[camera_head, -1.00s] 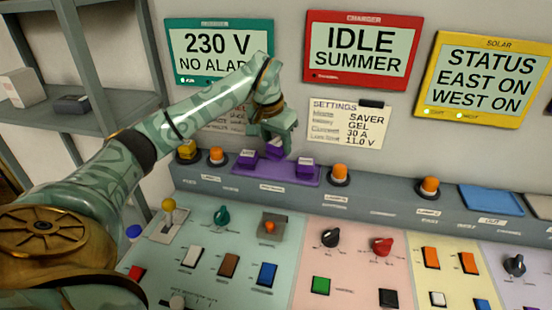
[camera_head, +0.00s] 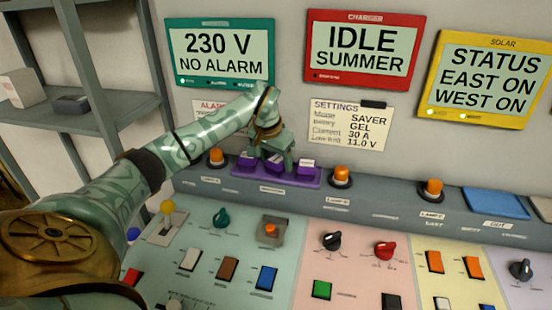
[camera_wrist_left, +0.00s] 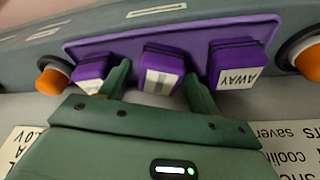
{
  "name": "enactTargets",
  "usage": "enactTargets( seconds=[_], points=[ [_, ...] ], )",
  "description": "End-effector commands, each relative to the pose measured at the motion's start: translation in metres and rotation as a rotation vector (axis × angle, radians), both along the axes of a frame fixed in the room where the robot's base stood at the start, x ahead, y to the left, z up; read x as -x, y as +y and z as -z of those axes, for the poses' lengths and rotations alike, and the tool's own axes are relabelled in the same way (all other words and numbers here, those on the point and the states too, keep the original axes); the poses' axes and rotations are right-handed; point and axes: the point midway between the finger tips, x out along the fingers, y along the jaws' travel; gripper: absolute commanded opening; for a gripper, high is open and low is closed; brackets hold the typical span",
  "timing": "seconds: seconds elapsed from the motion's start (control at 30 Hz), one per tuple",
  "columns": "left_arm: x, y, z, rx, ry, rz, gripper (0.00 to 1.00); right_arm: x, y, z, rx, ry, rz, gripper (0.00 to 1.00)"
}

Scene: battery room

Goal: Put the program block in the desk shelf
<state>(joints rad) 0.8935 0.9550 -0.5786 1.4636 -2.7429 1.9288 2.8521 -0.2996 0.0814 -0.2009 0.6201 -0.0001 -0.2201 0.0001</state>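Three purple blocks with white labels stand on a purple tray (camera_head: 255,172) on the grey ledge at the back of the desk. In the head view they are the left block (camera_head: 246,163), the middle block and the right block (camera_head: 306,166). My left gripper (camera_head: 274,160) is lowered over the middle block. In the left wrist view its fingers are apart, one on each side of the middle block (camera_wrist_left: 162,72), with a small gap on the left. The block labelled AWAY (camera_wrist_left: 235,65) is on the right there. My right gripper is not in view.
Orange lamps (camera_head: 216,157) (camera_head: 341,175) flank the tray. The sloping desk has switches and knobs, such as a red knob (camera_head: 384,250). A grey shelf rack (camera_head: 90,118) stands at the left. Screens and a settings card (camera_head: 350,125) are on the wall behind.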

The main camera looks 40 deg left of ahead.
Motion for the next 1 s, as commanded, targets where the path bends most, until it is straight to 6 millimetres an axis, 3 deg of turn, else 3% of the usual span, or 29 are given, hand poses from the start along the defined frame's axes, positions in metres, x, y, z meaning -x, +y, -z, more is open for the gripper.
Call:
enactTargets(
  seconds=[0.37, 0.8, 1.0],
  points=[
    [0.001, 0.0, -0.008, -0.001, -0.002, 0.0, 0.65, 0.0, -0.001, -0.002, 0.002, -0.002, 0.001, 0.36],
    [0.025, -0.002, -0.099, -0.002, -0.005, 0.0, 0.65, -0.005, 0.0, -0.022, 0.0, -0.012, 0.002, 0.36],
    [0.031, -0.003, -0.118, 0.0, -0.002, 0.0, 0.65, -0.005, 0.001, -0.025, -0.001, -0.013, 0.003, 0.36]
  ],
)
